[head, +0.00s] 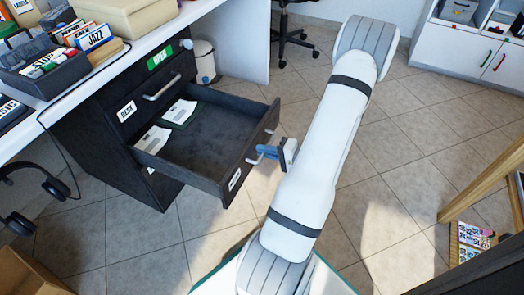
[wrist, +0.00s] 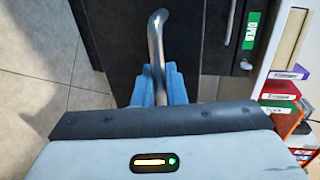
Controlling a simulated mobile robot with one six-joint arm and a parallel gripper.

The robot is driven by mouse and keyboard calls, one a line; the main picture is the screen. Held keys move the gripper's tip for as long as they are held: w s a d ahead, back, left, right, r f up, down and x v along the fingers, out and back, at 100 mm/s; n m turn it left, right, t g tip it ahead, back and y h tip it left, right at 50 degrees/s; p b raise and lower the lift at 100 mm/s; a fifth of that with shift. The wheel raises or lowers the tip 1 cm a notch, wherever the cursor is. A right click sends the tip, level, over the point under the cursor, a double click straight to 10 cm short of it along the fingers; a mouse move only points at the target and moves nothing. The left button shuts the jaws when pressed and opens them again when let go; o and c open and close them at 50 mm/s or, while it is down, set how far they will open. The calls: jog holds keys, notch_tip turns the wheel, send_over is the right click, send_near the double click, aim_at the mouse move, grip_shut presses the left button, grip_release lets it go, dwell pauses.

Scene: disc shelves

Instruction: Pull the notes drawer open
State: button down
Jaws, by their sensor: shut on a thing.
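The dark drawer (head: 205,150) under the white desk stands well out of its cabinet, with its inside in view. Several white and dark-covered pads lie towards its back. A white label is on its front, too small to read for certain. My gripper (head: 268,152) is at the drawer's handle (head: 254,157), with blue fingers shut on it. In the wrist view the fingers (wrist: 158,88) close around the metal handle (wrist: 156,42), and the dark drawer front lies behind it.
A closed drawer (head: 150,95) with its own handle is above. Headphones (head: 32,195) hang at the left. A waste bin (head: 204,62) stands behind the cabinet. A wooden frame (head: 485,190) with disc cases is at the right. Tiled floor is clear in front of the drawer.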

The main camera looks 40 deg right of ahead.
jog(key=shift+w+d, duration=0.1)
jog(key=shift+d, duration=0.15)
jog(key=c, duration=1.7)
grip_release()
jog(key=shift+o, duration=0.3)
jog(key=shift+a, duration=0.1)
jog(key=p+v, duration=0.2)
jog(key=v, duration=0.5)
jog(key=shift+s+p, duration=0.3)
jog(key=shift+s, duration=0.1)
